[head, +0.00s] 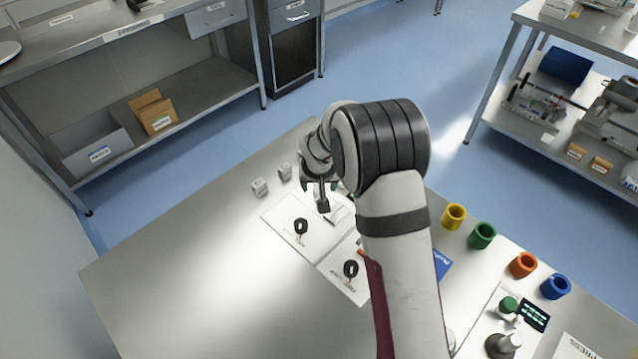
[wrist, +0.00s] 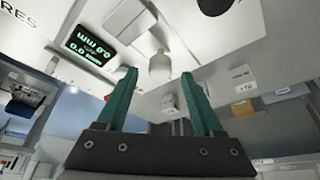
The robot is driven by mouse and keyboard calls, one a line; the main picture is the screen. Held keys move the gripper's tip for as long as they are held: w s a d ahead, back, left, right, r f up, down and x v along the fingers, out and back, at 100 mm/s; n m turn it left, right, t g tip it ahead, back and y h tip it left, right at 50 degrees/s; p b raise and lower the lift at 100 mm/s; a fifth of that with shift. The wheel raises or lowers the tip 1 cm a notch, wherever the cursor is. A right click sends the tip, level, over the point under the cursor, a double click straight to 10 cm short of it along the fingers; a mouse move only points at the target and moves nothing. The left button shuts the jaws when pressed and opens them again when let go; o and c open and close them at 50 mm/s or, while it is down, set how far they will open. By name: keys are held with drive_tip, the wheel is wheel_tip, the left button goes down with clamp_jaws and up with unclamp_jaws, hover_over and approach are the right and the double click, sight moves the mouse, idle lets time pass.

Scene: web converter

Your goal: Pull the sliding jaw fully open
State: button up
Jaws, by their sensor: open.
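My gripper (head: 322,192) is above the back part of the steel table, over a white plate, with its fingers apart. In the wrist view its two green fingers (wrist: 160,80) stand apart with nothing held between them. A black oval handle (head: 301,226) stands on that plate (head: 283,222), left of and nearer than the gripper. A second black oval handle (head: 351,268) stands on a nearer white plate (head: 345,287). I cannot tell for certain which part is the sliding jaw. My arm hides part of the table behind it.
Two small grey cubes (head: 260,187) lie left of the gripper. Yellow (head: 453,216), green (head: 482,236), orange (head: 523,264) and blue (head: 555,287) rings line the right edge. A lit display (head: 534,315), also in the wrist view (wrist: 92,47), is near right. The table's left is clear.

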drive_tip(key=shift+w+f, duration=0.25)
drive_tip(key=shift+f, duration=0.4)
clamp_jaws()
idle(0.9)
drive_tip(key=shift+w+a+r, duration=0.1)
drive_tip(key=shift+w+a, duration=1.9)
